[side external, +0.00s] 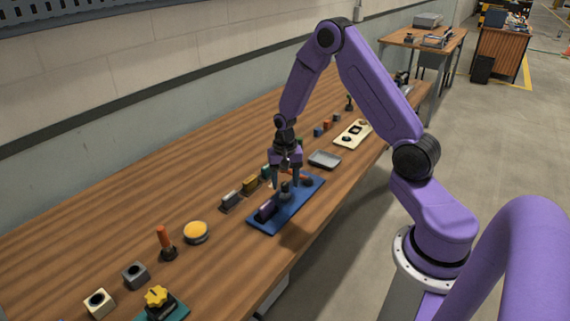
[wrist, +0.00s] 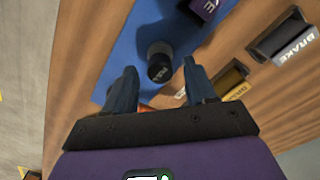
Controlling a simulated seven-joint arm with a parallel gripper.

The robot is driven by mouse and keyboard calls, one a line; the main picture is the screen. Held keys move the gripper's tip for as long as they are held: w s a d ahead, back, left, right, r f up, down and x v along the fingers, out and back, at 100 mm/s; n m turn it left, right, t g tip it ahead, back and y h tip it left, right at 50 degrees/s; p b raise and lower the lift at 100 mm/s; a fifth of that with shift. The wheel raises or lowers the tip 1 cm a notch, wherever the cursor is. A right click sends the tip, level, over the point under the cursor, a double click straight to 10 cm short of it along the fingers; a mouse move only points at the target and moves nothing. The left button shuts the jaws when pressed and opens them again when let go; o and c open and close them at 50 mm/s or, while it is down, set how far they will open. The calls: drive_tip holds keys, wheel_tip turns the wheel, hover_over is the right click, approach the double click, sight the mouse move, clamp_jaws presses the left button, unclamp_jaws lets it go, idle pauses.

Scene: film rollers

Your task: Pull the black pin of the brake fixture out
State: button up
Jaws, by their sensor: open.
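The brake fixture is a blue base plate (side external: 301,202) lying on the wooden bench. It also shows in the wrist view (wrist: 125,50). A dark block (side external: 266,210) sits at its near end, and its partly cut-off lettering shows in the wrist view (wrist: 204,8). The black pin (side external: 286,190) stands upright on the plate, and its round, lettered top shows in the wrist view (wrist: 160,70). My gripper (side external: 285,184) points down above the plate, open. In the wrist view, the fingers (wrist: 161,84) are apart, with the pin top between or just beyond their tips; contact is not visible.
Small labelled blocks (side external: 230,200) stand close behind the plate; one reads BRAKE (wrist: 290,42). A grey tray (side external: 324,159) lies beyond. A yellow disc (side external: 196,232) and an orange-handled piece (side external: 166,243) are nearer the camera. Bench space between disc and plate is clear.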

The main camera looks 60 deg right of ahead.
sight(285, 183)
wheel_tip(285, 183, up, 17)
idle(0.5)
drive_tip(key=s+a+r+n, duration=0.2)
drive_tip(key=s+a+n, duration=0.8)
drive_tip(key=a, duration=0.4)
drive_tip(key=s+a+n, duration=0.2)
drive_tip(key=s+n, duration=0.3)
drive_tip(key=s, duration=0.4)
drive_tip(key=s+a+n, duration=0.1)
drive_tip(key=s+n, duration=0.5)
drive_tip(key=s, duration=0.3)
drive_tip(key=shift+a+f+n, duration=0.15)
drive_tip(key=shift+a+n, duration=0.15)
drive_tip(key=shift+a, duration=0.1)
